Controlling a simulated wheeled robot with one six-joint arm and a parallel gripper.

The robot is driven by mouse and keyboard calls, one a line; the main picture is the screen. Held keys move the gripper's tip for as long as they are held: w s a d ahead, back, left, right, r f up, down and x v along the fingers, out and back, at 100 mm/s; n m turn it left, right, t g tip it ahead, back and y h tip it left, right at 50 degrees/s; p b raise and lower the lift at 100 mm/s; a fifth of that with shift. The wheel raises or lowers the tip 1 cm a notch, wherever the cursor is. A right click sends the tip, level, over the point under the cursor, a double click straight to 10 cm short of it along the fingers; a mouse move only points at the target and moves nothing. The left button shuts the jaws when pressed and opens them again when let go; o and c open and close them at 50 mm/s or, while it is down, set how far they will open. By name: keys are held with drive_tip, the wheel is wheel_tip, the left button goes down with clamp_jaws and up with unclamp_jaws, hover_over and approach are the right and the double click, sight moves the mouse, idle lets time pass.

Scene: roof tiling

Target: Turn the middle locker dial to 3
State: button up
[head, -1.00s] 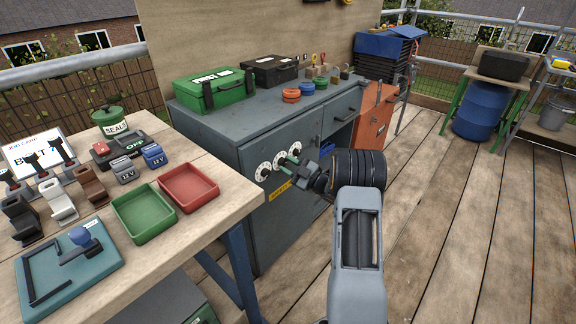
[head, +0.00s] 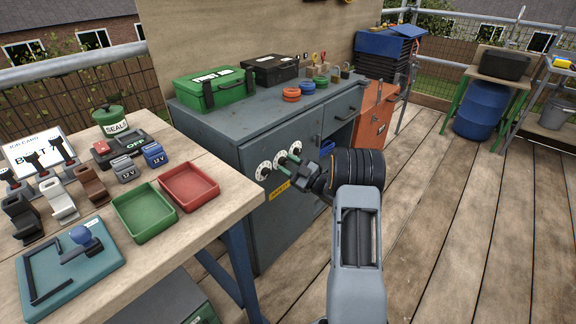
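The grey locker (head: 262,213) has a row of three white dials on its front. The middle dial (head: 278,161) is partly covered by my gripper, and its numbers are too small to read. The left dial (head: 262,171) and the right dial (head: 295,148) show beside it.
A yellow label (head: 279,190) is below the dials. The wooden table (head: 215,226) with a green tray (head: 143,212) and a red tray (head: 188,187) stands close on the left. The decking (head: 440,230) on the right is clear.

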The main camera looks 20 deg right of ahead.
drive_tip(key=shift+o, duration=1.2)
drive_tip(key=shift+s+d, duration=0.1)
drive_tip(key=p+v, duration=0.1)
drive_tip(key=v, duration=1.2)
drive_tip(key=shift+s+d, duration=0.15)
drive_tip(key=shift+s, duration=0.1)
